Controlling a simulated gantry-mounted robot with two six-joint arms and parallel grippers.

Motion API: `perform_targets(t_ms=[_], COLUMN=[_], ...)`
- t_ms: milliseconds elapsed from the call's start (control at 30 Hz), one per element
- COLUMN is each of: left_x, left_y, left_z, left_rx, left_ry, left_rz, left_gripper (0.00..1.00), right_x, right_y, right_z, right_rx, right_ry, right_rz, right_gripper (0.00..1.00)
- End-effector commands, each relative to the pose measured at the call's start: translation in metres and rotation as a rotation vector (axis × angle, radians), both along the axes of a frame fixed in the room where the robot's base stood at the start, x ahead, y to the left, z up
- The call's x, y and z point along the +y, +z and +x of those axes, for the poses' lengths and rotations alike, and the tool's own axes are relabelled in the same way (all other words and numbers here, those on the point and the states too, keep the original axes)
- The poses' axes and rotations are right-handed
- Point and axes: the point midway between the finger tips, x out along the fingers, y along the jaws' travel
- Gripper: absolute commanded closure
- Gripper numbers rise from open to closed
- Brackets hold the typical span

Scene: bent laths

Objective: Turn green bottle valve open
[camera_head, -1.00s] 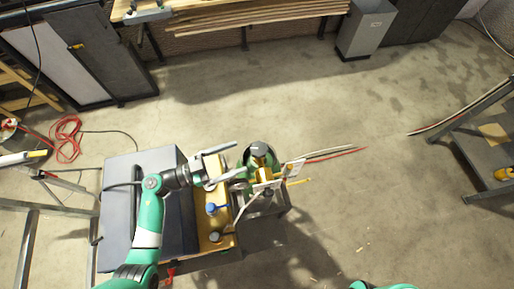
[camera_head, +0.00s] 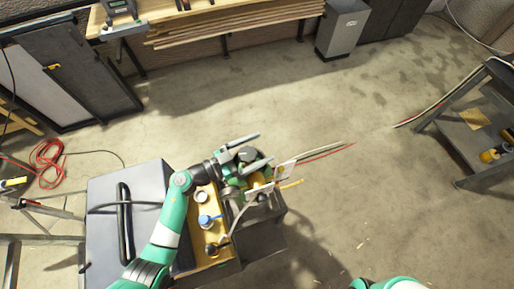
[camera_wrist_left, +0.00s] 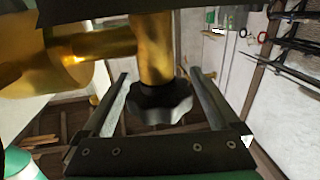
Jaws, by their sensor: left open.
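The green bottle is mostly hidden under my left gripper (camera_head: 254,150) in the head view. The gripper's two grey fingers are apart and lie over the bottle's top. In the left wrist view a brass valve (camera_wrist_left: 153,50) ends in a black lobed knob (camera_wrist_left: 160,102). The knob sits between the open fingers of my left gripper (camera_wrist_left: 160,75), with a visible gap on both sides. A green rounded surface (camera_wrist_left: 20,165) shows at the lower left of that view. My right gripper is not in view.
A dark grey box (camera_head: 140,215) and a brass-coloured unit with a blue knob (camera_head: 205,219) stand left of the bottle. White tags (camera_head: 285,171) and a yellow rod (camera_head: 292,184) are close on its right. Open concrete floor (camera_head: 340,110) lies beyond.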

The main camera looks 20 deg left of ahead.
Motion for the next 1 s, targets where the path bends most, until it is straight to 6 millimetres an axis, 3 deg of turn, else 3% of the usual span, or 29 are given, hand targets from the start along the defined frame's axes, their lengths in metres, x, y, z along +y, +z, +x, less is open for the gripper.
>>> perform_targets(t_ms=[67, 533, 667, 833, 1000], left_x=[0.0, 0.001, 0.0, 0.001, 0.005], left_y=[0.0, 0.0, 0.003, 0.009, 0.004], left_z=[0.0, 0.0, 0.0, 0.001, 0.003], left_rx=[0.0, 0.0, 0.0, 0.003, -0.001], left_ry=[0.0, 0.0, 0.011, 0.123, 0.238], left_rz=[0.0, 0.0, -0.002, -0.005, -0.003], left_gripper=[0.05, 0.87, 0.9, 0.9, 0.9], right_x=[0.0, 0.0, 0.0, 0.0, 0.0], right_y=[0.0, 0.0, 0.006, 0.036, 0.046], right_z=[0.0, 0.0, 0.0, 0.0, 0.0], right_rx=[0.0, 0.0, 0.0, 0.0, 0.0], right_ry=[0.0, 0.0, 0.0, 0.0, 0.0], right_rz=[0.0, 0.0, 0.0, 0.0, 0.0], right_gripper=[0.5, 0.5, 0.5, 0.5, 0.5])
